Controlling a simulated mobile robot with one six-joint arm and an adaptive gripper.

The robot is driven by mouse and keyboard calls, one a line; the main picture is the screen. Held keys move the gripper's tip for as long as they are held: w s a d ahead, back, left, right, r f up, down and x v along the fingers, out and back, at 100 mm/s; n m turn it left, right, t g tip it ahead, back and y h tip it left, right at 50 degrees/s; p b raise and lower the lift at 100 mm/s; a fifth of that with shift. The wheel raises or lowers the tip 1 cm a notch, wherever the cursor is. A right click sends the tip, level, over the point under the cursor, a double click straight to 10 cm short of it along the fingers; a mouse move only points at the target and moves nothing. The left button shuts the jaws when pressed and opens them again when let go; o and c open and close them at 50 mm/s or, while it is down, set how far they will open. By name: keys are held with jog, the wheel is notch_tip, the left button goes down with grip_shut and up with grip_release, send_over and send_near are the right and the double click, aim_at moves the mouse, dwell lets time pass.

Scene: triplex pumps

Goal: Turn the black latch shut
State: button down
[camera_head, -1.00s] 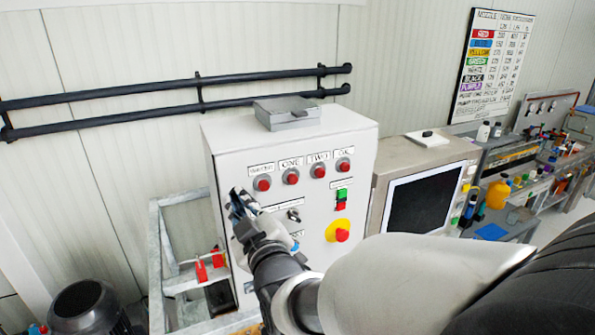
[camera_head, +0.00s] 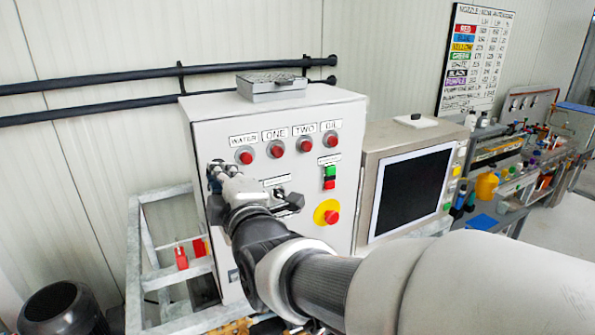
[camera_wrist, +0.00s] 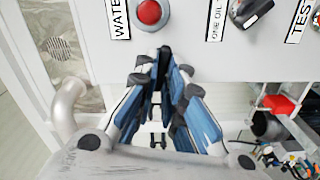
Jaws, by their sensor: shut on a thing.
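The black latch (camera_wrist: 164,58) is at the left edge of the white control box (camera_head: 205,118). It is mostly hidden by my fingers, so its exact angle is hard to tell. My gripper (camera_head: 221,175) reaches the left side of the box front, below the WATER button. In the wrist view my gripper (camera_wrist: 164,82) has its blue-padded fingers closed in around the latch, at the box's edge.
Red buttons (camera_head: 276,149), a black selector knob (camera_head: 279,193) and a yellow-ringed stop button (camera_head: 326,212) are on the box front. A monitor (camera_head: 410,190) stands to the right. A metal frame (camera_head: 165,272) with red handles is at the lower left.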

jog(key=shift+n+b, duration=0.7)
jog(key=shift+n, duration=0.9)
jog(key=c, duration=1.7)
grip_release()
jog(key=v, duration=1.2)
jog(key=shift+s, duration=0.1)
jog(key=shift+f, duration=0.1)
